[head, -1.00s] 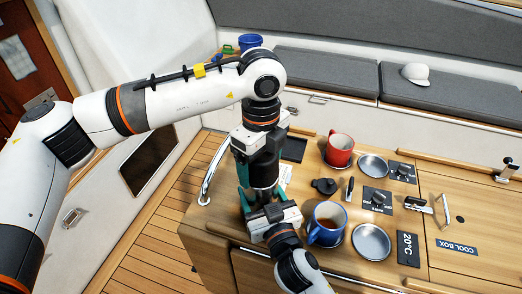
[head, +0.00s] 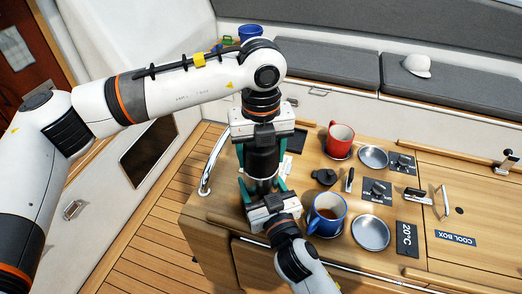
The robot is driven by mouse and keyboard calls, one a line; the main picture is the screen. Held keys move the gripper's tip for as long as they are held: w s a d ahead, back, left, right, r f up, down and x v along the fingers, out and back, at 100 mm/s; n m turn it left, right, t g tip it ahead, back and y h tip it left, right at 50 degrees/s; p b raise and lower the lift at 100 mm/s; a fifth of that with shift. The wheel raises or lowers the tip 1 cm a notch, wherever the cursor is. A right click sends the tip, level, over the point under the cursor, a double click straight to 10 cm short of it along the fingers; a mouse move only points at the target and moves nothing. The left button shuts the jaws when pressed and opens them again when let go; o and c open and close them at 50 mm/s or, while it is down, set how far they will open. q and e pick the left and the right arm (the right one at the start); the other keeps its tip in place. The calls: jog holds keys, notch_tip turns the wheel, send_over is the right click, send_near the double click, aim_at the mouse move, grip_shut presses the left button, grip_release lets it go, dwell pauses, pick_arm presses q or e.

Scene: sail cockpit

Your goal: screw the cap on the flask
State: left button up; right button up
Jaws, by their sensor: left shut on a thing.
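The black flask (head: 262,162) is upright above the left end of the wooden counter, its top hidden by my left gripper. My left gripper (head: 262,148) points down and is shut on the flask's upper part. My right gripper (head: 264,188) reaches up from below, with one teal finger on each side of the flask's lower part. I cannot tell whether these fingers touch it. A small black piece that looks like the cap (head: 325,178) lies on the counter to the right, apart from both grippers.
A blue mug (head: 325,222) with dark liquid stands close to the right of my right gripper. A red mug (head: 340,140), steel plates (head: 371,233) and black control panels (head: 377,192) are farther right. A curved metal rail (head: 212,165) edges the counter at left.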

pick_arm(q)
jog(key=m, duration=0.4)
jog(key=shift+m, duration=0.4)
jog(key=m, duration=0.4)
jog(key=shift+m, duration=0.3)
jog(key=m, duration=0.4)
jog(key=shift+m, duration=0.3)
jog(key=m, duration=1.3)
jog(key=shift+m, duration=0.3)
jog(key=m, duration=0.4)
jog(key=shift+w, duration=0.1)
jog(key=m, duration=0.5)
jog(key=shift+m, duration=0.3)
jog(key=o, duration=1.2)
jog(key=shift+f, duration=0.1)
jog(key=shift+c, duration=0.2)
